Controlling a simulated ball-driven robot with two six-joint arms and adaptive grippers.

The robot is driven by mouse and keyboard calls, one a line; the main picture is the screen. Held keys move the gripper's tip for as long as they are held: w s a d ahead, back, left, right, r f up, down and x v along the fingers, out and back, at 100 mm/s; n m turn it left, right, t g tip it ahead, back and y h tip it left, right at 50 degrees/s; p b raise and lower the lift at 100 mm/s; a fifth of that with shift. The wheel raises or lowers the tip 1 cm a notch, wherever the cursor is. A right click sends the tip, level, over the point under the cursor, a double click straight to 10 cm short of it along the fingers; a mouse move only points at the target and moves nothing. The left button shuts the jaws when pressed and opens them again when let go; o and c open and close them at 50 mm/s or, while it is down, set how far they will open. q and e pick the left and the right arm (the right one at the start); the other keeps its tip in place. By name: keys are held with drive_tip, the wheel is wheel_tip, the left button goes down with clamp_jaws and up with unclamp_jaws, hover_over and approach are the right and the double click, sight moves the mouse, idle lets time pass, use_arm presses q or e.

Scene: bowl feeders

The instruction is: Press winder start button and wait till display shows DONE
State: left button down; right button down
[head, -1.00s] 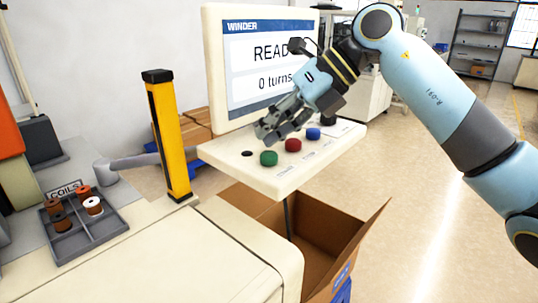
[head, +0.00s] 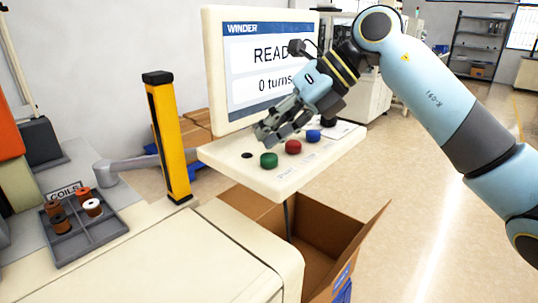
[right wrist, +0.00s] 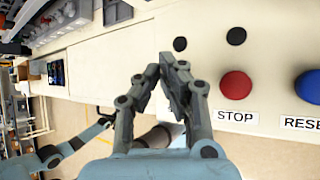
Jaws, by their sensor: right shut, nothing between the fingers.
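The winder display (head: 268,65) reads "READ", with its last letter hidden by my right arm, and "0 turns" below. The button panel (head: 238,170) under it carries a green button (head: 268,160), a red button (head: 293,146) and a blue button (head: 313,135). My right gripper (head: 262,132) is shut and empty, over the panel just behind the green button in the head view, apart from it. In the right wrist view, the red button (right wrist: 235,85) is labelled STOP and the blue one (right wrist: 309,86) RESET. The green button does not show there.
A yellow post (head: 168,135) stands left of the display. A coil tray (head: 92,240) with several coils lies at far left. An open cardboard box (head: 330,235) stands below the panel. Open floor lies to the right.

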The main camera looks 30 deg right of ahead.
sight(270, 153)
drive_tip(key=shift+f, duration=0.1)
drive_tip(key=shift+f+b, duration=0.35)
drive_tip(key=shift+b, duration=0.05)
drive_tip(key=shift+f+b, duration=0.65)
drive_tip(key=shift+f, duration=0.1)
idle(0.7)
drive_tip(key=shift+r, duration=0.1)
drive_tip(key=shift+r+p, duration=0.8)
drive_tip(key=shift+r, duration=0.3)
drive_tip(key=shift+r+p, duration=1.75)
drive_tip(key=shift+r, duration=0.8)
